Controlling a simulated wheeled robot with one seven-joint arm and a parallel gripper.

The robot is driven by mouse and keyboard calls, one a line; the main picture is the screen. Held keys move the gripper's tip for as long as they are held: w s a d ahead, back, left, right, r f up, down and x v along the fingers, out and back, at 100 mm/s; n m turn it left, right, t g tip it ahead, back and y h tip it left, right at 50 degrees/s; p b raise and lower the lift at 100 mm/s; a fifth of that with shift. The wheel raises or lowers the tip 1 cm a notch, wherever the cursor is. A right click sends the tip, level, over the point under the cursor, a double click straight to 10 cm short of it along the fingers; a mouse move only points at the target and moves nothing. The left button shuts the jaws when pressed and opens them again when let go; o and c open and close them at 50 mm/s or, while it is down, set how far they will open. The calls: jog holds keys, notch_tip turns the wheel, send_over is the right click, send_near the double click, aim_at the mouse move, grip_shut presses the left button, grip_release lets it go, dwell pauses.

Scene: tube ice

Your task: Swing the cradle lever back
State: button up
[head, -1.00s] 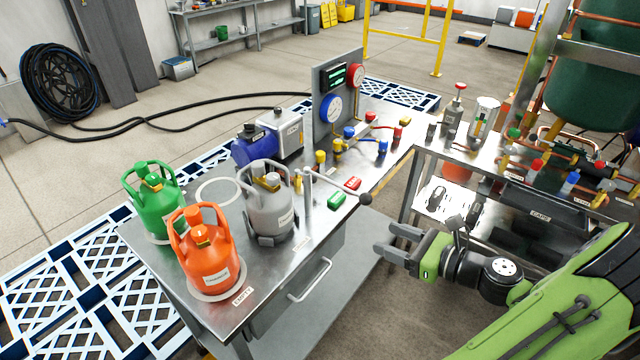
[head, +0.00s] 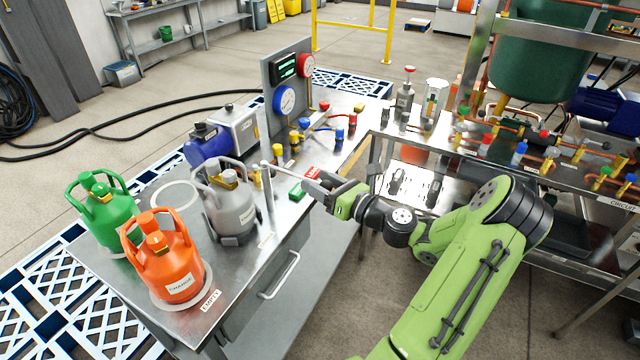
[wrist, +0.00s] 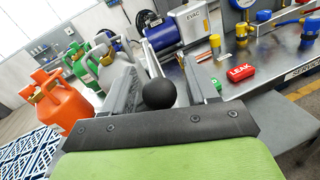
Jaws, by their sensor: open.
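The cradle lever (head: 290,173) is a thin metal bar running from the top of an upright post (head: 268,188) toward the bench's front edge. Its black ball knob (wrist: 158,94) shows between my fingers in the wrist view; in the head view my gripper hides it. The grey cylinder (head: 229,207) stands upright in the cradle (head: 232,238), left of the post. My gripper (head: 314,187) is open at the lever's outer end, one finger on each side of the knob. I cannot tell whether either finger touches it.
A green cylinder (head: 104,212) and an orange cylinder (head: 165,262) stand at the bench's left end. A blue pump (head: 206,146) and a gauge panel (head: 290,88) stand behind. A second bench (head: 372,165) is to the right.

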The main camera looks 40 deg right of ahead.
jog(key=shift+w, duration=0.1)
grip_shut()
dwell(0.3)
